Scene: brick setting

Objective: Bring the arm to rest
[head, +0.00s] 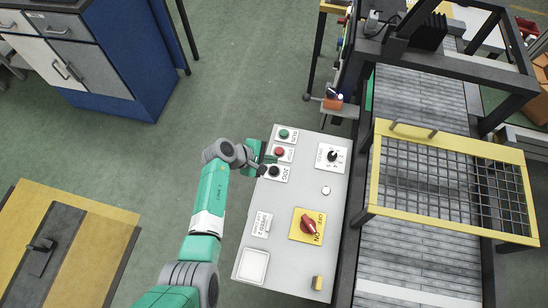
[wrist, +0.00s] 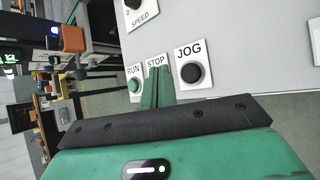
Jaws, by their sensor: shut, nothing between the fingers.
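My arm (head: 208,205) is green and grey and reaches from the bottom of the head view to the left edge of a pale control panel (head: 272,225). My gripper (head: 269,160) is shut and empty beside the STOP and JOG buttons. In the wrist view its green fingers (wrist: 157,88) are together in front of the STOP label and cover the STOP button. The black JOG button (wrist: 192,73) is right of the fingers and the green RUN button (wrist: 134,85) is left. I cannot tell whether the fingertips touch the panel.
The panel also has a speed knob (head: 332,156) and a red OFF/ON switch (head: 309,226). A conveyor (head: 405,258) with a yellow mesh guard (head: 440,185) stands right of it. A blue cabinet (head: 135,60) is at upper left. Green floor (head: 225,90) between is clear.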

